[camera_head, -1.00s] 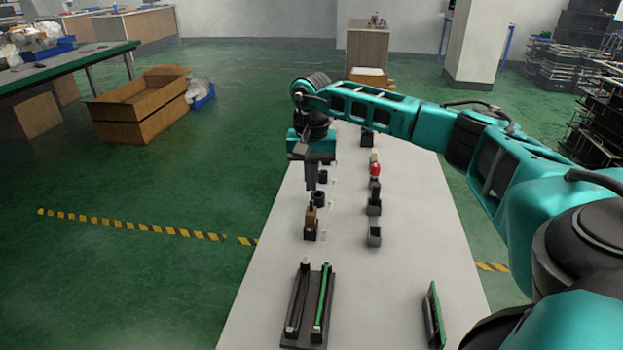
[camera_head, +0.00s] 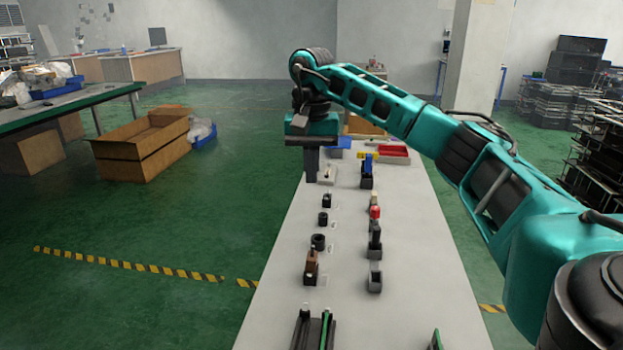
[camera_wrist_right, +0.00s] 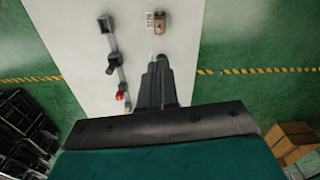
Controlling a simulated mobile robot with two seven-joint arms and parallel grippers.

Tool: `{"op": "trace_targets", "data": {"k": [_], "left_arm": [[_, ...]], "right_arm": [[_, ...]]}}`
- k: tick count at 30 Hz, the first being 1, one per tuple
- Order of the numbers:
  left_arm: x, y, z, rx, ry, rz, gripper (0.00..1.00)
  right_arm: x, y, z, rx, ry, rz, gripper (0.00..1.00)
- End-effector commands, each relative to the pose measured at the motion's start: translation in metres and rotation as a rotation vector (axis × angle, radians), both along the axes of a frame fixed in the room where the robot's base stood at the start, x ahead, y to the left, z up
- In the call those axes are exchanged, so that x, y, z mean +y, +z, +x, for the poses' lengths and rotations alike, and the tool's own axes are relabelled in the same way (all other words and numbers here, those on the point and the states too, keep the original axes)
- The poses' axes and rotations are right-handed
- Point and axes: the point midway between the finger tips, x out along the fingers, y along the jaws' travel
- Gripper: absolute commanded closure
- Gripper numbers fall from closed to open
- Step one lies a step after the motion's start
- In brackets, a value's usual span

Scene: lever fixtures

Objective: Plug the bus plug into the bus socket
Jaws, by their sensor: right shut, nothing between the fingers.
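My right gripper (camera_head: 311,178) is shut and empty above the table's left edge; its fingertips also show in the right wrist view (camera_wrist_right: 161,60). A dark grey upright block (camera_head: 375,235) stands in a black base in the right-hand row, and a grey open-topped box (camera_head: 375,282) sits just nearer. The box also shows in the right wrist view (camera_wrist_right: 105,24). These may be the bus plug and bus socket, but I cannot tell for certain. My gripper is apart from both, farther back and to the left in the head view. My left gripper is out of view.
A brown block in a black holder (camera_head: 311,267), black cups (camera_head: 318,241) and small fixtures line the left row. A red knob (camera_head: 375,212) stands in the right row. Trays lie at the back, a railed fixture (camera_head: 300,330) in front. Bare table separates the rows.

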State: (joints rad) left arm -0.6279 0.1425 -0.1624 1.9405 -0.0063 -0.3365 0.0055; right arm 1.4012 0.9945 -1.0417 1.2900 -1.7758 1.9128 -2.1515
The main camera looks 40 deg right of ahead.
Motion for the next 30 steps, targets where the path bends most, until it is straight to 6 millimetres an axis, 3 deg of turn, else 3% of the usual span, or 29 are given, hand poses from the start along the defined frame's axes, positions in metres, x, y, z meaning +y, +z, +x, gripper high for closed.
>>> {"op": "trace_targets", "data": {"k": [8, 21, 30], "left_arm": [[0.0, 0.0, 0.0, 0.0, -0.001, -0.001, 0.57], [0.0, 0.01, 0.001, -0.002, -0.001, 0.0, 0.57], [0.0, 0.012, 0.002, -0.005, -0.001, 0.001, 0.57]], "right_arm": [[0.0, -0.003, 0.0, -0.002, -0.001, -0.006, 1.0], [0.011, -0.082, -0.015, -0.169, -0.01, -0.188, 1.0], [0.017, -0.1, -0.018, -0.22, 0.0, -0.207, 1.0]]}}
